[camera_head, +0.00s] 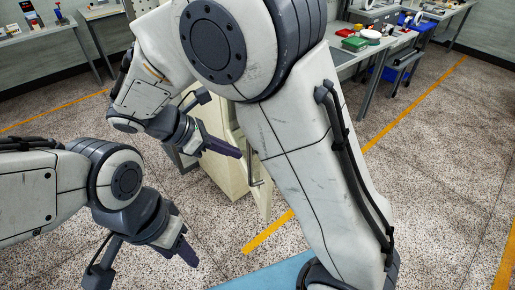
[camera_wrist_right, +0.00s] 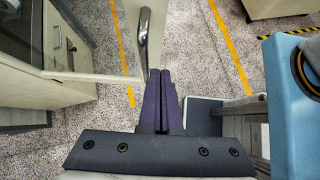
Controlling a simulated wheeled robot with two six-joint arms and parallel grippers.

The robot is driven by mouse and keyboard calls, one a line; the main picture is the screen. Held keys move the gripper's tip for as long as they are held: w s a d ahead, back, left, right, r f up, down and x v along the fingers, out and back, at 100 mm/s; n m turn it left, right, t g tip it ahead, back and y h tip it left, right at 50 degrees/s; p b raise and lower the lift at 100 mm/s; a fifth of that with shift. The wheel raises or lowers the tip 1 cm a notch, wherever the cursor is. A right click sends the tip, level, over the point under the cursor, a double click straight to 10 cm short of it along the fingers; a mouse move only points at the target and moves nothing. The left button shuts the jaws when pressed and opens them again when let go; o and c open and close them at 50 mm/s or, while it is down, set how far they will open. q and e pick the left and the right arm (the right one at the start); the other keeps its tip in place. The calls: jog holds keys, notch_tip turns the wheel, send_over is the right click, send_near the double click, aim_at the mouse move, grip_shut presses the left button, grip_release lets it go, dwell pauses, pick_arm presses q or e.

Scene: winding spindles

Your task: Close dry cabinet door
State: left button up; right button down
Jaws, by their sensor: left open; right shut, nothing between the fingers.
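The cream dry cabinet (camera_head: 222,176) stands in the middle of the head view, partly hidden behind my right arm. Its door (camera_head: 264,204) stands out at an angle from the body, with a metal handle (camera_head: 254,172) on it. The handle also shows in the right wrist view (camera_wrist_right: 143,40), on the pale door panel (camera_wrist_right: 128,22). My right gripper (camera_head: 238,153) is shut and empty, its purple fingers (camera_wrist_right: 160,92) close beside the handle; I cannot tell whether they touch. My left gripper (camera_head: 188,255) is open and empty over the floor, apart from the cabinet.
A worktable with red and green boxes (camera_head: 354,43) and a blue bin (camera_head: 384,72) stand at the back right. A stool (camera_head: 404,60) is beside them. Yellow lines (camera_head: 415,105) cross the speckled floor, which is largely clear at right.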

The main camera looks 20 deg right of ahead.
jog(key=d+f+p, duration=0.1)
jog(key=d+f, duration=0.1)
jog(key=d, duration=0.4)
jog(key=shift+d+f, duration=0.3)
